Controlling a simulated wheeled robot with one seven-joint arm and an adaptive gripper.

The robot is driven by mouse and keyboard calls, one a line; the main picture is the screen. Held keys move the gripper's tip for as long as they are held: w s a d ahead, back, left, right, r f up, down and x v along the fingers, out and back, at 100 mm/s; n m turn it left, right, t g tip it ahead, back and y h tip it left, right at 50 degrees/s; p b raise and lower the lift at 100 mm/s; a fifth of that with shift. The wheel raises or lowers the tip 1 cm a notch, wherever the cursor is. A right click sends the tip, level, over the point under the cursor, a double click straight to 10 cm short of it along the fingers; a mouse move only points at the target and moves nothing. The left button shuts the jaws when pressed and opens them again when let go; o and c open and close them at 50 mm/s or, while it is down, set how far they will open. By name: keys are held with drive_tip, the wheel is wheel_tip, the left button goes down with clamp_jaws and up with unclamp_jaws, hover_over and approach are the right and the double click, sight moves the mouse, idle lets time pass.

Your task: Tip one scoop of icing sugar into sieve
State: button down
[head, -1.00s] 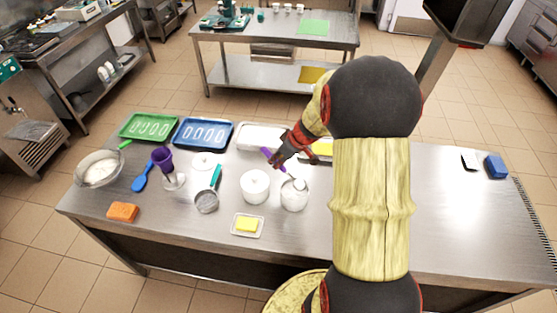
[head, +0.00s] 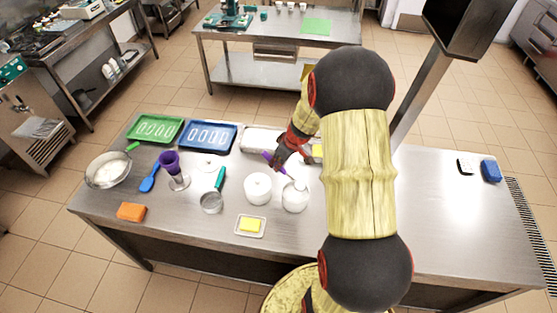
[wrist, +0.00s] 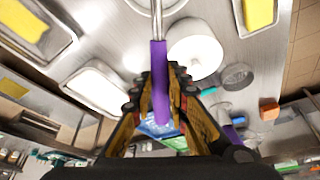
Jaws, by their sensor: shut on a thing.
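My gripper (head: 289,154) is shut on the purple handle (wrist: 159,75) of the scoop, and the handle shows between both fingers in the wrist view. The scoop's metal stem (wrist: 156,20) runs to a white tub (head: 295,203), with its bowl end at the tub's mouth. Whether the bowl holds sugar cannot be told. The sieve (head: 211,203), a grey round cup with a teal handle (head: 220,178), lies on the table to the left. It also shows in the wrist view (wrist: 237,76). A second white tub (head: 257,188) stands between the sieve and the scoop's tub.
A butter dish (head: 262,232) stands in front of the tubs. A purple cup-like thing (head: 169,162), blue spatula (head: 149,180), mixing bowl (head: 92,178) and orange sponge (head: 131,211) are to the left. Green (head: 136,138) and blue (head: 183,143) trays lie behind. The table's right part is mostly clear.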

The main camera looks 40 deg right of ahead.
drive_tip(key=shift+w+a+r+g+p, duration=0.15)
drive_tip(key=shift+w+g+p, duration=0.3)
drive_tip(key=shift+p, duration=2.55)
drive_tip(key=shift+w+d+r+g+p, duration=0.2)
drive_tip(key=shift+g+p, duration=0.35)
drive_tip(key=shift+p, duration=2.45)
drive_tip(key=shift+w+a+f+g+p, duration=0.2)
drive_tip(key=shift+a+g+p, duration=0.1)
drive_tip(key=shift+p, duration=1.45)
